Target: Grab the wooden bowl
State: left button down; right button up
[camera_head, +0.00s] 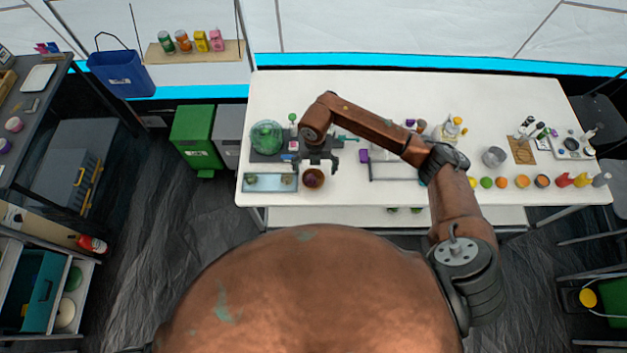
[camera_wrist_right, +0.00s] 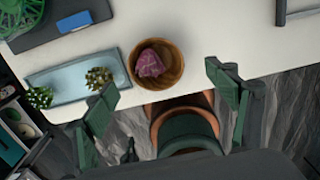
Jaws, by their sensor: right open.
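The wooden bowl (camera_head: 313,179) sits near the front edge of the white table, with something dark in it. In the right wrist view the brown wooden bowl (camera_wrist_right: 175,79) shows from above with a purple-pink lump (camera_wrist_right: 150,63) inside. My right gripper (camera_head: 319,163) is just above and behind the bowl in the head view. In the wrist view its two green fingers (camera_wrist_right: 163,100) are spread wide, with nothing between them, and the bowl lies beyond and between the fingertips. My left gripper is not in view.
A pale blue tray (camera_wrist_right: 72,88) with small plants (camera_wrist_right: 98,77) stands close left of the bowl. A dark board (camera_head: 262,157) with a green wire globe (camera_head: 266,137) is behind. A grey rack (camera_head: 398,178) is to the right. The table's front edge is near the bowl.

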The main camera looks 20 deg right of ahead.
aim_at(313, 178)
jog(key=f, duration=0.7)
jog(key=shift+a+p, duration=0.3)
jog(key=c, duration=1.3)
jog(key=shift+o, duration=0.2)
jog(key=shift+r, duration=0.1)
